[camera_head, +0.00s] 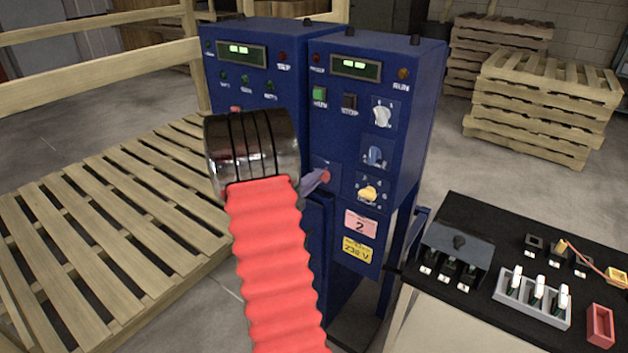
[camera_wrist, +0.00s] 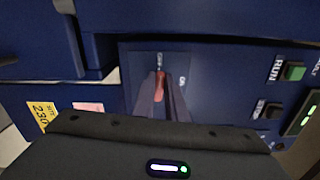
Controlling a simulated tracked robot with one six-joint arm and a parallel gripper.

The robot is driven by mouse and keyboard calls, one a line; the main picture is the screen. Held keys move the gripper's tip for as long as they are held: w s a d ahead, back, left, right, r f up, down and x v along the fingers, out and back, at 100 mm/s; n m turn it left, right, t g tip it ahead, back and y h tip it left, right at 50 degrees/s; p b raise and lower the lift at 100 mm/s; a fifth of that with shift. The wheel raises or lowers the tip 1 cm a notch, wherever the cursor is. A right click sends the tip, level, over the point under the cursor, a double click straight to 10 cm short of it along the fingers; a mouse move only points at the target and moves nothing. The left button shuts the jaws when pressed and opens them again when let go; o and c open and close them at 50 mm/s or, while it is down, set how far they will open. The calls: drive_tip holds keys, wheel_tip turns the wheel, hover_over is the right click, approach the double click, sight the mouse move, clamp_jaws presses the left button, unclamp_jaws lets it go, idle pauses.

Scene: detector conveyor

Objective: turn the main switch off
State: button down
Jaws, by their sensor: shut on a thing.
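The main switch is a small red handle on the front of the blue cabinet; it shows in the wrist view (camera_wrist: 160,87) and partly in the head view (camera_head: 326,176). In the wrist view its tip points toward the upper of two small labels, too small to read surely. My gripper (camera_head: 318,179) is at the switch, its grey fingers on either side of the red handle, shut on it. It also shows in the wrist view (camera_wrist: 161,98). In the head view my red sleeved arm and wrist hide the cabinet left of the switch.
White (camera_head: 382,113), blue (camera_head: 375,154) and yellow (camera_head: 368,192) knobs sit right of the switch. A green button (camera_head: 320,96) and black button (camera_head: 349,103) are above. A black-topped table (camera_head: 470,213) stands at right, a pallet (camera_head: 100,220) at left.

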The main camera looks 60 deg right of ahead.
drive_tip(key=shift+w+d+n, duration=0.1)
drive_tip(key=shift+w+n, duration=0.1)
drive_tip(key=shift+n, duration=0.6)
drive_tip(key=c, duration=1.9)
unclamp_jaws()
drive_tip(key=shift+o, duration=0.5)
drive_tip(key=shift+s+r, duration=0.1)
drive_tip(key=w+a, duration=0.2)
drive_tip(key=a, duration=1.2)
drive_tip(key=shift+w+f, duration=0.15)
drive_tip(key=shift+f, duration=0.15)
drive_tip(key=shift+d, duration=0.1)
